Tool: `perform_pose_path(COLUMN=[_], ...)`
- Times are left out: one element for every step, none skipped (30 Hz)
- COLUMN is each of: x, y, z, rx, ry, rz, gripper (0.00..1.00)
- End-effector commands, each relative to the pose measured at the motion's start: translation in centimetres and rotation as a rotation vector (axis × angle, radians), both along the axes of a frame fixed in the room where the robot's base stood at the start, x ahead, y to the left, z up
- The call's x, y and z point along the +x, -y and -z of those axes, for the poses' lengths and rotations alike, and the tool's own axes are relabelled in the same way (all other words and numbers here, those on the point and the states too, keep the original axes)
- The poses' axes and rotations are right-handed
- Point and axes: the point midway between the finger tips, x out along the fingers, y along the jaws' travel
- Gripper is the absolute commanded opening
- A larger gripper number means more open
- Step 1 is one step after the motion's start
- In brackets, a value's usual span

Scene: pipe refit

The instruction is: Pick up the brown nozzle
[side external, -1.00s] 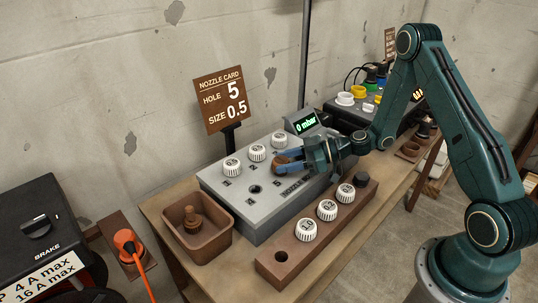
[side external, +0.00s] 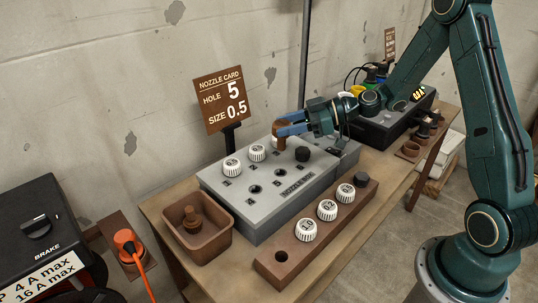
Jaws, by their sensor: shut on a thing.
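My gripper (side external: 284,131) is shut on the brown nozzle (side external: 280,144) and holds it above the grey nozzle block (side external: 240,203). The nozzle hangs in the jaws, its lower end clear of the block's top. An open dark hole (side external: 276,172) shows on the block below it. A second brown nozzle (side external: 192,216) stands in the brown bin (side external: 215,243) at the block's left. The nozzle card (side external: 222,100) reads hole 5, size 0.5.
White caps (side external: 231,166) sit at the block's back edge, and a dark knob (side external: 302,154) stands near the nozzle. A wooden rack (side external: 295,255) holds white numbered caps, a dark knob and an empty hole. A dark device (side external: 385,130) is behind my arm.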

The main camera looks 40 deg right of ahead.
Motion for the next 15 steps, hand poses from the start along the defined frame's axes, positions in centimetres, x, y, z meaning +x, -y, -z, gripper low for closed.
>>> perform_pose_path(x=[0.0,0.0,0.0,0.0,0.0,0.0,0.0,0.1,0.0,0.0,0.0,0.0,0.0,0.0,0.0], y=[0.0,0.0,0.0,0.0,0.0,0.0,0.0,0.0,0.0,0.0,0.0,0.0,0.0,0.0,0.0], z=[-1.1,-1.6,-2.3,-2.8,-3.3,-4.0,-4.5,-4.9,-5.5,-5.8,-6.2,-6.7,-7.0,-7.2,-7.6], rx=[-0.004,-0.004,-0.003,-0.004,-0.004,-0.004,-0.003,-0.003,-0.003,-0.004,-0.002,-0.003,-0.001,-0.001,-0.001], ry=[0.006,0.006,0.006,0.005,0.005,0.005,0.006,0.006,0.006,0.005,0.003,0.004,0.004,0.003,0.003], rz=[-0.001,-0.001,0.000,-0.001,-0.001,-0.001,-0.001,-0.001,-0.001,-0.001,-0.001,-0.001,-0.001,-0.001,-0.001], gripper=[0.20,0.20,0.20,0.20,0.20,0.20,0.20,0.20,0.20,0.20,0.20,0.20,0.20,0.20,0.20])
